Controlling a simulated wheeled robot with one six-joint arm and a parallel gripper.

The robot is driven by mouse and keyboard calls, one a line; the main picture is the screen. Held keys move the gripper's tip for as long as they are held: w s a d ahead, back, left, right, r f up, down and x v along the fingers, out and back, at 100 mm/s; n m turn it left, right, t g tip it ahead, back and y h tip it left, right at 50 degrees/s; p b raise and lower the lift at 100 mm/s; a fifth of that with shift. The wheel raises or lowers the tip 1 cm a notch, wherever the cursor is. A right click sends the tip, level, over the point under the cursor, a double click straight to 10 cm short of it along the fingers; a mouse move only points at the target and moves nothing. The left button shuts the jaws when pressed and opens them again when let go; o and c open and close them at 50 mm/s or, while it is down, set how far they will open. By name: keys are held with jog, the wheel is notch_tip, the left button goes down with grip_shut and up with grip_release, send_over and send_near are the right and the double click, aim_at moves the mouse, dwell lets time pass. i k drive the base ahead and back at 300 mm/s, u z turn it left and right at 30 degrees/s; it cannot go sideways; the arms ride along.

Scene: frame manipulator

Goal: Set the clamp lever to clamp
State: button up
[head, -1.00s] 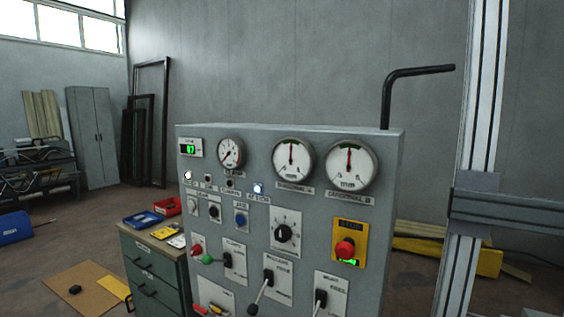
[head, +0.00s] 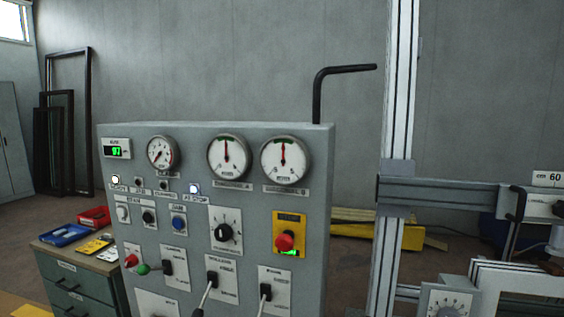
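The grey control panel (head: 255,200) stands at the centre of the head view. Three lever plates run along its lower part. The left lever (head: 167,268) has a black base, and its arm points left to a green ball knob (head: 142,268); its small label looks like "clamps" but is hard to read. The middle lever (head: 211,280) and right lever (head: 265,292) have arms pointing down and slightly left. Their lower ends are partly cut off by the frame edge. My gripper is not in view.
A red stop button (head: 284,242) on a yellow plate, a rotary knob (head: 223,232) and gauges (head: 228,158) share the panel. A drawer cabinet (head: 80,285) stands close at its left. An aluminium post (head: 398,120) and rail frame stand at the right. A bent black bar (head: 318,90) rises behind the panel.

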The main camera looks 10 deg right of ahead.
aim_at(143, 270)
jog(key=u, duration=0.55)
jog(key=k, duration=0.65)
jog(key=u, duration=1.05)
jog(key=i, duration=1.9)
jog(key=z, duration=0.45)
